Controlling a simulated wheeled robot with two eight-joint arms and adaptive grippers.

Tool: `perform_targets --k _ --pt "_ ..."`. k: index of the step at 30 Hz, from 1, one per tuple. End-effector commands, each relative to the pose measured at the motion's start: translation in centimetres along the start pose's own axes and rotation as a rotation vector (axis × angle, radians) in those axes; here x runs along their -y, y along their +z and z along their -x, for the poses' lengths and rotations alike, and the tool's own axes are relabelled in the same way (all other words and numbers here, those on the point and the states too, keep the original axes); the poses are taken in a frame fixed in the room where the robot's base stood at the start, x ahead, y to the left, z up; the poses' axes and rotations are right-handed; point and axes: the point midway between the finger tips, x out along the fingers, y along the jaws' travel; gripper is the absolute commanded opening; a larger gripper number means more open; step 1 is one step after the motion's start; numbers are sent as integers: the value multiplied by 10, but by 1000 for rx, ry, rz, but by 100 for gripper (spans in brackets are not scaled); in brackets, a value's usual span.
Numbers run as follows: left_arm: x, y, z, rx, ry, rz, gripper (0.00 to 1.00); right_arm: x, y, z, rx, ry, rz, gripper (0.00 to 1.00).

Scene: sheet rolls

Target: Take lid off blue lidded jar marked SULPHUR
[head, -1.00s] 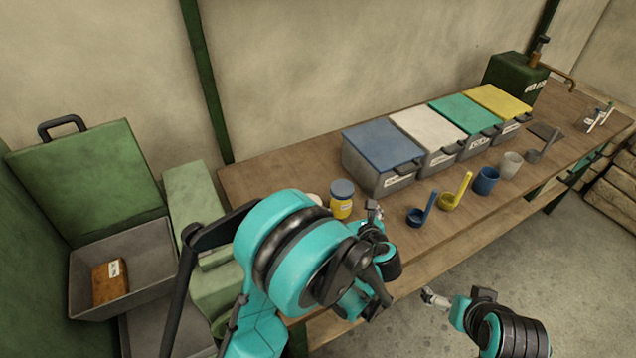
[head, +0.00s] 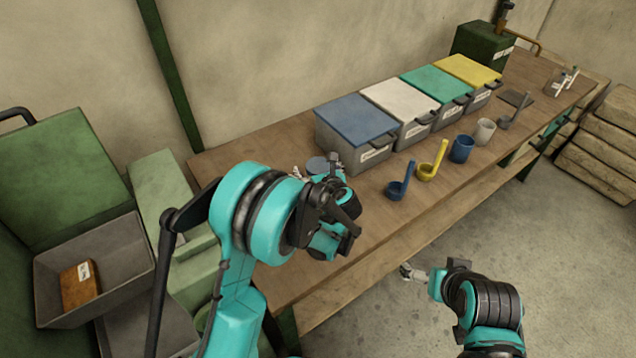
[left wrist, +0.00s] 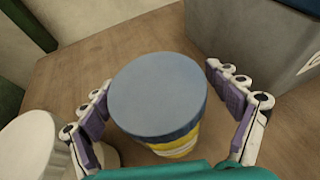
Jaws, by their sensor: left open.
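The blue-lidded jar has a round, flat blue lid (left wrist: 158,92) and a yellow body (left wrist: 178,148) with a pale label band, which I cannot read. It stands upright on the bench, with the lid on. In the head view only the blue lid (head: 316,165) shows; my left arm hides the body. My left gripper (left wrist: 158,80) is open, one finger on each side of the lid, with a visible gap at least on the right. My right gripper (head: 411,273) hangs low at the right, in front of the bench; its jaws are too small to judge.
A pale round container (left wrist: 30,150) stands close left of the jar. A grey bin with a blue lid (head: 357,122) stands behind and right of it. Blue (head: 399,188) and yellow (head: 430,168) ladles and cups are farther right along the wooden bench (head: 245,160).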

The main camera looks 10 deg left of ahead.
Motion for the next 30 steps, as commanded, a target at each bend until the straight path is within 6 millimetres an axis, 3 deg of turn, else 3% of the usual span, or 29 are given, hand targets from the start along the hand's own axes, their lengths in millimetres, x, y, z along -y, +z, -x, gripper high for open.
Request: perform_targets --k 8,15,30 --pt "0 1 -6 0 -1 0 86 0 1 -1 0 0 0 100" --pt "0 0 -6 0 -1 0 23 0 1 -1 0 0 0 100" --pt "0 2 -5 -1 0 1 19 0 0 0 0 0 0 100"
